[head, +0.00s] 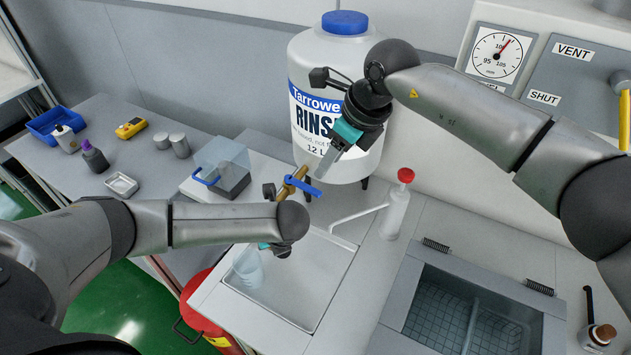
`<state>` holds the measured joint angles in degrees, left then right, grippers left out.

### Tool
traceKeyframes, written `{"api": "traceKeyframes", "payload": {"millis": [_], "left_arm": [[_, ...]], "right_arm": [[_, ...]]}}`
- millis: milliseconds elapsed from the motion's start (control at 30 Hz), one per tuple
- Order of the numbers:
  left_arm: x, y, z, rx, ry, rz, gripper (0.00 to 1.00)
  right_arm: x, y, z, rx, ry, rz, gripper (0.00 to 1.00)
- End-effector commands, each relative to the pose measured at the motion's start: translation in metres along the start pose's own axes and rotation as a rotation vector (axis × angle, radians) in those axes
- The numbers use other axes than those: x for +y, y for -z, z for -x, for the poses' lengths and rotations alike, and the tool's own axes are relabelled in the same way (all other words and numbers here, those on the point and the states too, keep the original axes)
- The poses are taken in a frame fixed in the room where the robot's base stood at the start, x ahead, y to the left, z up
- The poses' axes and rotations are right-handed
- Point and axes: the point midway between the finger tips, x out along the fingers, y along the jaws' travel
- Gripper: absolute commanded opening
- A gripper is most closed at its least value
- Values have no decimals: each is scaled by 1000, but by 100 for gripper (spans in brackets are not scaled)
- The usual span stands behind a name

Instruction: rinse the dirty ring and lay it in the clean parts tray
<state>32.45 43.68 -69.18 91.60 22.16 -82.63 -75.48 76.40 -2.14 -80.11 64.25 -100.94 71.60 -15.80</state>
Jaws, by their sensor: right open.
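I cannot make out the dirty ring, and no tray is clearly marked as the clean parts tray. The white rinse container (345,75) with a blue cap stands at the back. Its brass tap (289,182) has a blue lever (305,186). My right gripper (326,168) is open and empty, just above the lever, in front of the container. My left gripper (268,247) is over the sink (318,277), below the tap. My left wrist mostly hides it, so its jaws and anything in them cannot be told. A pale translucent cup-like shape (248,268) shows below it.
A wash bottle (396,208) with a red top stands right of the sink. A lidded clear box (223,165), a small white dish (121,184) and a blue bin (47,127) are on the left bench. A basket tank (440,312) is front right.

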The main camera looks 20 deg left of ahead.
Motion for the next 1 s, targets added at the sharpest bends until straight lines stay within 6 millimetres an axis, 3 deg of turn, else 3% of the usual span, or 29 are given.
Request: {"api": "traceKeyframes", "payload": {"millis": [100, 400, 700, 1000], "left_arm": [[0, 0, 0, 0, 0, 0, 0], [0, 0, 0, 0, 0, 0, 0], [0, 0, 0, 0, 0, 0, 0], [0, 0, 0, 0, 0, 0, 0]], "right_arm": [[2, 0, -24, 0, -6, -2, 50], [1, -1, -67, -1, -4, -1, 50], [1, -1, -87, -2, -3, 0, 50], [1, 0, -89, -2, -2, 0, 50]]}}
